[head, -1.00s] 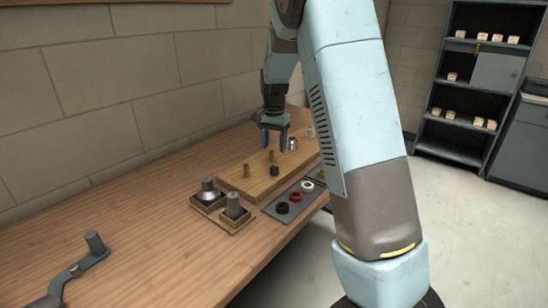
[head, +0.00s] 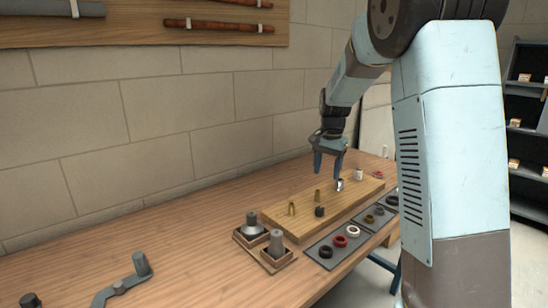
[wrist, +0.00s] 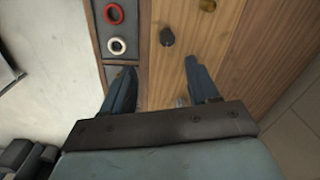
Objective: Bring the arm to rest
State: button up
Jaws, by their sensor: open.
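My gripper (head: 329,165) is open and empty in the head view, above the wooden board on the workbench (head: 185,240). Its two fingers point down, and a bright metal fitting (head: 339,185) shows just below them; I cannot tell the exact gap. In the wrist view my gripper (wrist: 160,80) has its fingers spread apart over the board (wrist: 225,45), with nothing held between them. A dark fitting (wrist: 167,37) stands on the board ahead of the fingers.
Brass pegs (head: 292,208) and a white fitting (head: 359,174) stand on the board. Grey trays with rings (head: 340,241) lie in front. Two wooden holders with grey parts (head: 276,244) are at left. A grey crank-shaped tool (head: 125,283) lies on the open left bench.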

jog(key=s+r+n+t, duration=0.1)
jog(key=s+r+n, duration=0.1)
jog(key=s, duration=0.9)
jog(key=s+r+n+t, duration=0.2)
jog(key=s+r+n, duration=0.1)
jog(key=s, duration=0.9)
jog(key=s+r+n+t, duration=0.2)
jog(key=s+r, duration=0.2)
jog(key=s, duration=0.7)
jog(key=shift+s+d+n, duration=0.2)
jog(key=shift+d+n, duration=0.2)
